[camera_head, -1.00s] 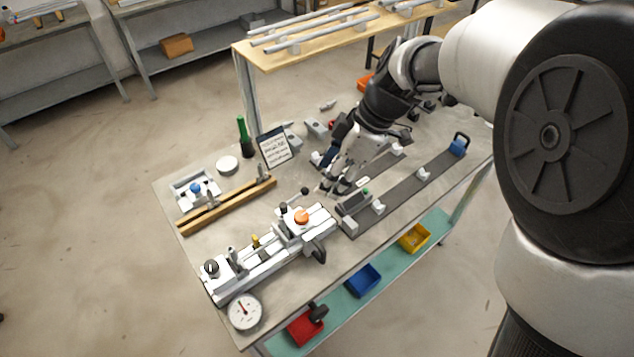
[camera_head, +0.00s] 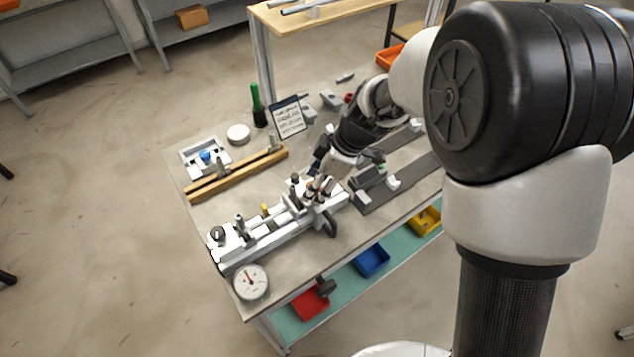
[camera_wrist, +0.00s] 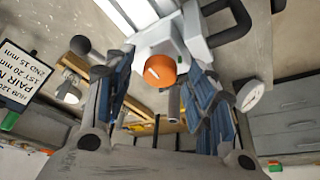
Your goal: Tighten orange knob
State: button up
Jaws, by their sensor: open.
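The orange knob (camera_wrist: 160,70) sits on a white block of the frame jig (camera_wrist: 150,38) in the wrist view. A pale mark shows on its face. My gripper (camera_wrist: 158,85) is open, with one finger to each side of the knob and gaps between. In the head view my gripper (camera_head: 318,190) is over the right end of the jig (camera_head: 262,240) and hides most of the knob. Whether the fingers touch the knob cannot be told. A black-handled clamp (camera_head: 330,224) is at the jig's front right.
A dial gauge (camera_head: 250,281) lies at the jig's left end. A wooden fixture (camera_head: 235,175), a sign (camera_head: 288,118) and a green-topped bottle (camera_head: 258,105) stand behind. A dark rail (camera_head: 400,187) lies to the right. Red (camera_head: 308,303), blue (camera_head: 371,260) and yellow (camera_head: 427,220) bins are below.

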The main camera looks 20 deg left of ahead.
jog(key=shift+c, duration=0.6)
jog(key=c, duration=0.9)
jog(key=shift+c, duration=0.2)
